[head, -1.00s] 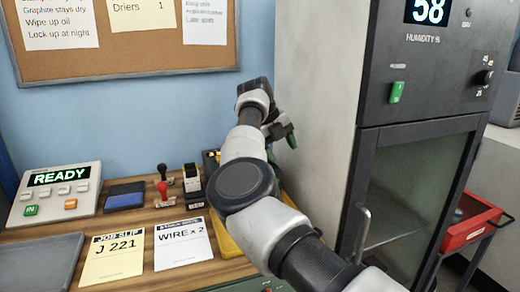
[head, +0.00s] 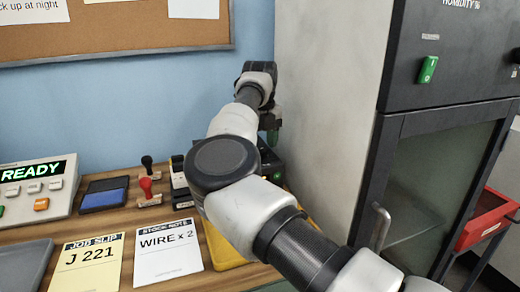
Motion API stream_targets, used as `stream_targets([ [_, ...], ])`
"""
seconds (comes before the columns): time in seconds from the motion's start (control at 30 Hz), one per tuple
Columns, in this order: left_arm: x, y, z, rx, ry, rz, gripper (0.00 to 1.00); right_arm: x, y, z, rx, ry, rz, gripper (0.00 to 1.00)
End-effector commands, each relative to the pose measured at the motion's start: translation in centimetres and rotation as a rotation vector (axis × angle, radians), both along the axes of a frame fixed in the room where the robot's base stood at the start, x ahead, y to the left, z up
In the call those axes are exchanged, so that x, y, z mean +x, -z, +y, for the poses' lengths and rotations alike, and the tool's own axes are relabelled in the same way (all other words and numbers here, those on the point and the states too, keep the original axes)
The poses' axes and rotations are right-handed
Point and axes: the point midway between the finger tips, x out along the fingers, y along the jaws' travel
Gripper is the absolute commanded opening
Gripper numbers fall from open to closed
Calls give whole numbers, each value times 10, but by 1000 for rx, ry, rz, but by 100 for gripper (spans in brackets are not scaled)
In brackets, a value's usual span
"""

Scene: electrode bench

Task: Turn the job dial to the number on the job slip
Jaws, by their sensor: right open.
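My right gripper (head: 272,132) is above the back of the bench, beside the cabinet's left side. It is open, with greenish fingertips partly hidden by its own wrist. Below it, a dark box (head: 269,163) shows in part behind my right arm. I cannot make out a job dial; my arm covers much of that part of the bench. My left gripper is not in view.
A white stock note (head: 168,250) reading WIRE x 2 lies right of the slip. A READY panel (head: 62,186), a blue ink pad (head: 104,196) and stamps (head: 148,184) stand behind. A yellow tray (head: 218,250) is partly under my arm. The tall cabinet (head: 325,100) bounds the right.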

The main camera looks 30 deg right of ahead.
Motion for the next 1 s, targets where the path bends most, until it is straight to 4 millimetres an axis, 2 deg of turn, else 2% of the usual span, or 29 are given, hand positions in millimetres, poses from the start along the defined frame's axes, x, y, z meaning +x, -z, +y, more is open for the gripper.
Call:
stream_targets([
  [0.2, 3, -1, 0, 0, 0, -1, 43, 0, 17, 0, -1, 0, 0, 59],
  [0.47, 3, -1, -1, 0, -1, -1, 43, 0, 18, 0, -1, 0, -1, 59],
  [0.57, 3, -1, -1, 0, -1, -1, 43, 0, 18, 0, -1, 0, -1, 47],
  [0.8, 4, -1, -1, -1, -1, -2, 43, 0, 18, 0, -1, 0, -1, 10],
  [1.0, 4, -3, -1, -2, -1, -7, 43, 0, 17, 0, -1, 11, -1, 10],
])
